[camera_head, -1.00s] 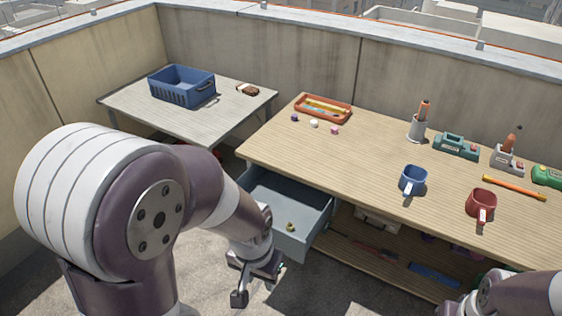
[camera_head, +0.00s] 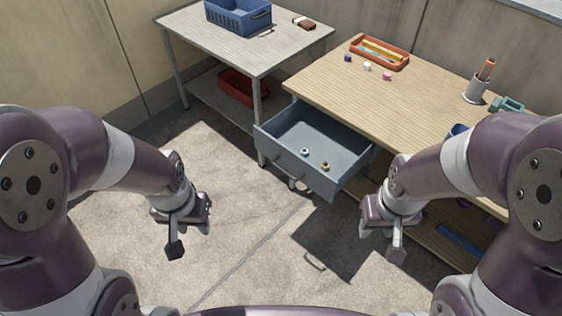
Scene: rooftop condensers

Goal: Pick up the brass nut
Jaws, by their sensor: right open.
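The brass nut (camera_head: 325,166) is a small yellowish ring on the floor of the open grey-blue drawer (camera_head: 336,143), near its front right. A silvery nut (camera_head: 305,152) lies just left of it in the same drawer. My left gripper (camera_head: 186,238) hangs over the concrete floor, left of the drawer and apart from it; its jaw gap is unclear from this angle. My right gripper (camera_head: 384,240) is open, pointing down, to the right of the drawer front and apart from the nut. Neither gripper visibly holds anything.
The drawer extends from the wooden workbench (camera_head: 330,80). On the bench are an orange tray (camera_head: 380,53), several small caps and a pen cup (camera_head: 476,88). A grey table (camera_head: 210,40) with a blue basket (camera_head: 238,18) stands behind left. A red bin (camera_head: 242,88) sits on its lower shelf.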

